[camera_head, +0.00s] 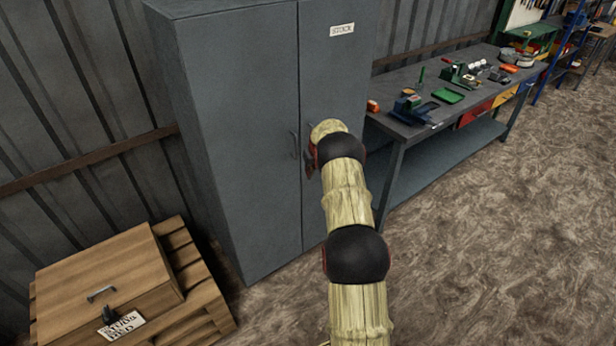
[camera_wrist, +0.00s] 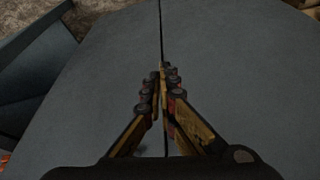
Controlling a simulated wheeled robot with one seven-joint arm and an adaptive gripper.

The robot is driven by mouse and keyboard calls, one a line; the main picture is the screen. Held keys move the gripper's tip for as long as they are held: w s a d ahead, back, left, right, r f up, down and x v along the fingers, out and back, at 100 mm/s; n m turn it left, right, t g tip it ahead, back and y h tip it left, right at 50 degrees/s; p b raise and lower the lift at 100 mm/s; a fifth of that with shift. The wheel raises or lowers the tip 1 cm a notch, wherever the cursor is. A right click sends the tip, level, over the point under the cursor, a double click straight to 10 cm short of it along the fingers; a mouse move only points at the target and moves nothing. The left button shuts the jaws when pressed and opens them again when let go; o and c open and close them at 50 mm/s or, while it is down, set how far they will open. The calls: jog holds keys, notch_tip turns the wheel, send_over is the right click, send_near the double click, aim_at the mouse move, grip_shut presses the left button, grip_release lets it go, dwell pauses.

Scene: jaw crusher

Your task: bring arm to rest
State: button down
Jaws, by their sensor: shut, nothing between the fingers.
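My arm reaches forward from the bottom of the head view to the front of a grey two-door cabinet (camera_head: 241,130). My gripper (camera_wrist: 160,75) shows in the wrist view with its fingers together and nothing between them. It points at the cabinet front (camera_wrist: 230,70), in line with the seam between the doors. I cannot tell whether the fingertips touch it. In the head view the gripper is mostly hidden behind my arm, close to the door handles (camera_head: 295,145). Both cabinet doors look shut.
A wooden box (camera_head: 75,280) lies on a pallet (camera_head: 190,275) left of the cabinet. A workbench (camera_head: 400,125) with tools stands right of it, along the wall. Open floor (camera_head: 500,240) lies to the right of my arm.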

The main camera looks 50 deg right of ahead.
jog(key=shift+v, duration=0.8)
jog(key=shift+s, duration=0.1)
